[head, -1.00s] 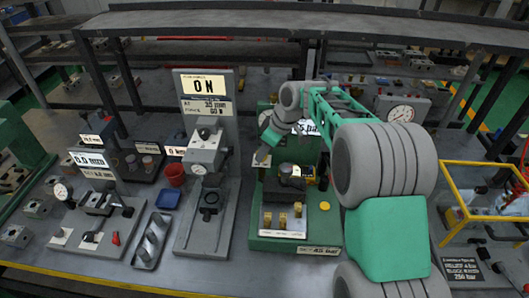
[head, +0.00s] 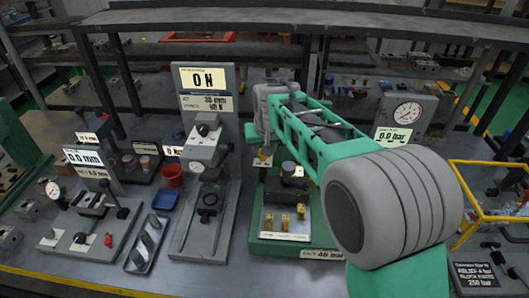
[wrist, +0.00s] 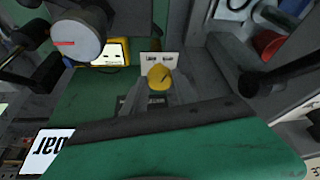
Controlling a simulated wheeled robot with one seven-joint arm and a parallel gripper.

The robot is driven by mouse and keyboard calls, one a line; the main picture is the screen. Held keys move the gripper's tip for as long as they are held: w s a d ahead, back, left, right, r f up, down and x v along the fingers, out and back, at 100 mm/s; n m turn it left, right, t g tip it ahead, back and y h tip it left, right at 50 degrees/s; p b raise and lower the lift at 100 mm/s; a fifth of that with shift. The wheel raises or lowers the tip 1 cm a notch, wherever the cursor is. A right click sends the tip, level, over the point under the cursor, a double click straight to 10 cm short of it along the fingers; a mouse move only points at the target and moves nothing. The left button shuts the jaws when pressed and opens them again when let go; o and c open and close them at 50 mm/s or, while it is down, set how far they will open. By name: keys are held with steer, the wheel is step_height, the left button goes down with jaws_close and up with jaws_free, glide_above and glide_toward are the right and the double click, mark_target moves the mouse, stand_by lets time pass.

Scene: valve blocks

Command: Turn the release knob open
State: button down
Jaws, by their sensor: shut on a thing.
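The release knob is a small yellow knob (wrist: 159,77) in front of a white label plate (wrist: 158,59) in the wrist view. My gripper (wrist: 160,88) has its grey fingers on either side of the knob and is shut on it. In the head view the knob (head: 264,162) is a small yellow spot on the green test stand (head: 252,222), below the end of my arm. My arm partly covers the stand's upper part, and the fingers are hard to make out there. I cannot tell the knob's exact angle.
Several brass pieces stand on a white plate (head: 268,231) at the stand's front. A pressure gauge (head: 407,111) reads near 0.0 bar. A yellow frame (head: 488,205) stands at right.

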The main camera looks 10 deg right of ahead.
steer(key=shift+a+m+h, duration=0.15)
steer(key=shift+m+h, duration=0.25)
steer(key=shift+m, duration=0.8)
steer(key=c, duration=1)
jaws_free()
steer(key=shift+r, duration=0.1)
steer(key=v, duration=0.7)
steer(key=shift+r+b, duration=0.35)
steer(key=shift+s+a, duration=0.1)
